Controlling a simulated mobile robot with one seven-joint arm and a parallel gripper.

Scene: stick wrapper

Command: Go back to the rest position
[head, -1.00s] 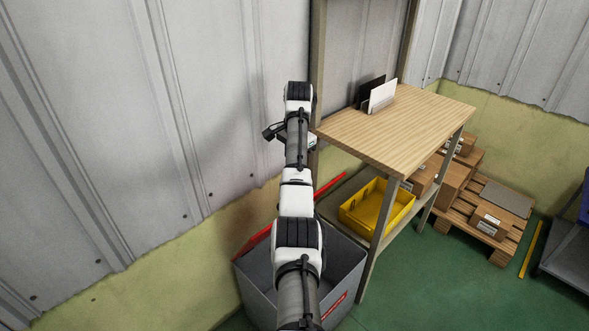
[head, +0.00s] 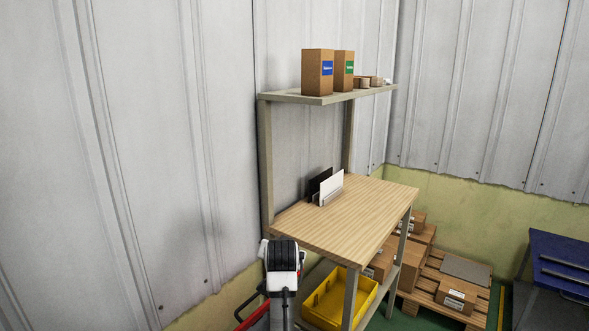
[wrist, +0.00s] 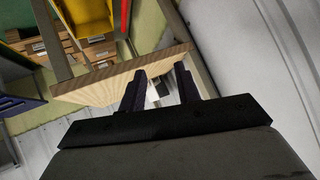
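My gripper (wrist: 161,88) shows in the wrist view with its two dark fingers apart. No held object is visible between them. Beyond the fingertips lie the wooden tabletop and, farther off, small white and dark shapes that I cannot make out clearly. In the head view my arm rises from the bottom edge, left of the table's near end. The gripper's fingers cannot be made out there.
The wooden table (head: 375,208) carries a holder with a black and a white panel (head: 331,188). Cardboard boxes stand on its upper shelf (head: 318,72). Below are a yellow bin (head: 342,300) and a pallet (head: 432,305) with boxes. A metal wall (head: 150,140) is close on the left.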

